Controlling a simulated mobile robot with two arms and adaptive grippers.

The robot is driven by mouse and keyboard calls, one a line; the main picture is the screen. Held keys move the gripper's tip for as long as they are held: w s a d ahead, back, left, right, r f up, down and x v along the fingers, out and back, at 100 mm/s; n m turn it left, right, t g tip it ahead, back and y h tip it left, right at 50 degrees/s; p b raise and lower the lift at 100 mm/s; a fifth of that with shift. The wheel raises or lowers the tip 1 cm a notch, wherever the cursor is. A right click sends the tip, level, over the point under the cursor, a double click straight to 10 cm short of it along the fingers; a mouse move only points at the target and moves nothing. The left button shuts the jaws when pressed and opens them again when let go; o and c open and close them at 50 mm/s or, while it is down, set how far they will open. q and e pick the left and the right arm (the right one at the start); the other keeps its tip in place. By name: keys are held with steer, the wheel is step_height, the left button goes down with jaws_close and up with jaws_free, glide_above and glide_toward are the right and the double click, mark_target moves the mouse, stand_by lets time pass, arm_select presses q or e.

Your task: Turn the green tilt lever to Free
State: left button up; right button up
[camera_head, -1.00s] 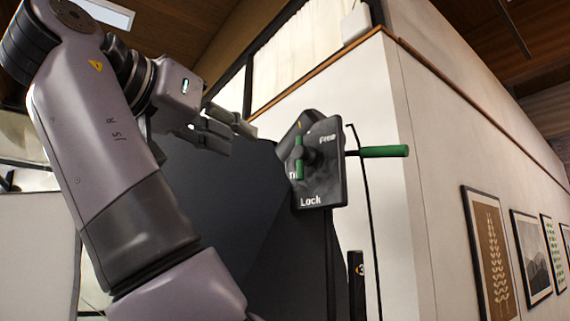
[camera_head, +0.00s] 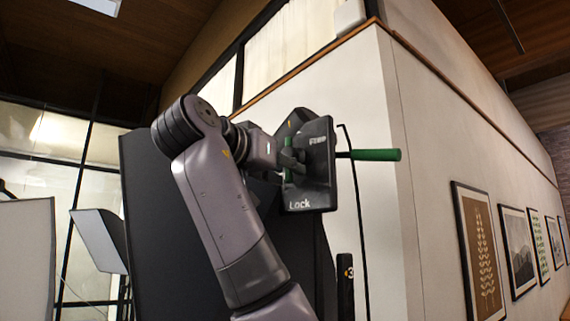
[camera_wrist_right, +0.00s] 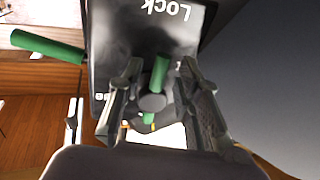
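The black panel (camera_head: 318,185) shows "Lock" at its lower edge and "Free" at its upper right. The small green tilt lever (camera_head: 288,174) stands roughly upright on the panel's face, mostly hidden behind my right gripper (camera_head: 287,158). In the right wrist view the panel (camera_wrist_right: 185,45) is upside down. There the green lever (camera_wrist_right: 159,72) and its dark hub lie between the two fingers of my right gripper (camera_wrist_right: 161,68). The fingers are apart, with a gap visible on each side of the lever. My left gripper is not in view.
A larger green handle (camera_head: 375,155) sticks out to the right of the panel; it also shows in the wrist view (camera_wrist_right: 48,45). A thin black cable hangs beside it. A white wall (camera_head: 395,240) with framed pictures stands at the right. A large dark body (camera_head: 150,220) is at the left.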

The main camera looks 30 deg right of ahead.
steer(key=shift+d, duration=0.1)
jaws_close()
stand_by(0.4)
